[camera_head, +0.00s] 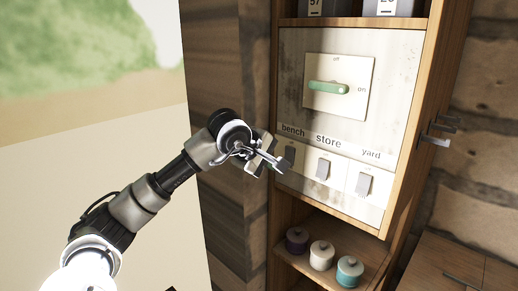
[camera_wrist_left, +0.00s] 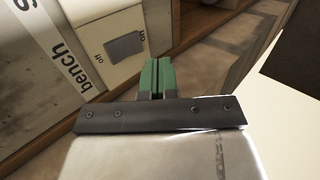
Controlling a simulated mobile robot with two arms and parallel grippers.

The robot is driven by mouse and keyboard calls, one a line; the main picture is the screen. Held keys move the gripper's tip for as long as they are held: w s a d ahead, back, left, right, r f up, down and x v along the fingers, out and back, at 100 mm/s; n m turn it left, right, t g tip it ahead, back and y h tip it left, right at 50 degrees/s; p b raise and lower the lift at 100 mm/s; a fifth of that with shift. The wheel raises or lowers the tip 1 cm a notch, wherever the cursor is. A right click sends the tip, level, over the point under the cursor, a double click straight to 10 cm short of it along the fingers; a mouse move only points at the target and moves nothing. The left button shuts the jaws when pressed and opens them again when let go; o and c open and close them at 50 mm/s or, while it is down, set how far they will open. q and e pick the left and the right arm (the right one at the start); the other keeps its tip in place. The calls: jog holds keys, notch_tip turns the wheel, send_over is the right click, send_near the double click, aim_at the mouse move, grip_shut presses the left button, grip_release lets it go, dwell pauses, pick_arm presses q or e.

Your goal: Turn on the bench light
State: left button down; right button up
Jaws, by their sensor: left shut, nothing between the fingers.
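The bench switch (camera_head: 290,153) is a small dark rocker on a pale plate under the word "bench", at the left of the row in the head view. It also shows in the left wrist view as a grey rocker (camera_wrist_left: 125,47) with small markings at two sides. My left gripper (camera_head: 270,163) is just left of this switch in the head view, partly overlapping its plate. In the left wrist view its green-tipped fingers (camera_wrist_left: 156,77) are shut with nothing between them, beside the switch; I cannot tell whether they touch. My right gripper is not in view.
The store switch (camera_head: 323,168) and yard switch (camera_head: 364,184) stand to the right. Above is a panel with a green lever (camera_head: 328,88) lying horizontal. Several lidded jars (camera_head: 321,254) sit on the shelf below. Hooks (camera_head: 440,131) stick out from the cabinet's right side.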

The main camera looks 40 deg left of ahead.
aim_at(289, 156)
pick_arm(q)
jog(key=shift+w+d+f+p, duration=0.1)
jog(key=shift+w+f+p, duration=0.25)
jog(key=shift+w, duration=0.55)
jog(key=shift+w+d+f+p, duration=0.1)
jog(key=shift+w+f+p, duration=0.25)
jog(key=shift+w, duration=0.5)
jog(key=shift+w+d+f+p, duration=0.1)
jog(key=shift+w+f+p, duration=0.1)
jog(key=shift+w+p, duration=0.5)
jog(key=shift+w+b, duration=0.2)
jog(key=shift+b, duration=0.15)
jog(key=shift+w+f+t+b, duration=0.2)
jog(key=shift+f+t+b, duration=0.25)
jog(key=shift+b, duration=0.8)
jog(key=shift+r+p, duration=0.4)
jog(key=shift+p, duration=0.1)
jog(key=shift+r, duration=0.1)
